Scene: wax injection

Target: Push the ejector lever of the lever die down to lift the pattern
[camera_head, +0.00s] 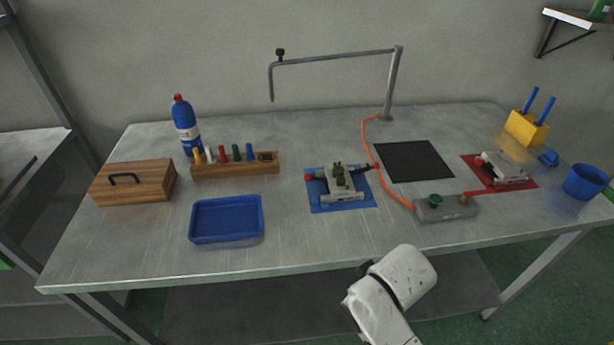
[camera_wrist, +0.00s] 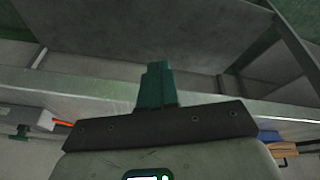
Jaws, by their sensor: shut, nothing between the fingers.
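A grey-green die (camera_head: 341,184) sits on a blue mat (camera_head: 357,204) in the middle of the table. A red knob (camera_head: 308,178) shows at its left side and a dark handle at its right. A second, flatter grey die (camera_head: 502,168) lies on a red mat (camera_head: 522,184) at the right. I cannot tell for certain which is the lever die, or whether a pattern is inside. My gripper's green fingers (camera_wrist: 155,85) are shut and empty in the wrist view, with the table's edge and underside behind them. In the head view my white arm is in front of the table, apart from both dies.
A grey box (camera_head: 446,208) with an orange hose stands between the dies, near the front edge. A blue tray (camera_head: 227,239), wooden box (camera_head: 150,188), tool rack (camera_head: 222,172) and blue bottle (camera_head: 185,128) are at left. A black mat (camera_head: 413,161) lies bare behind.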

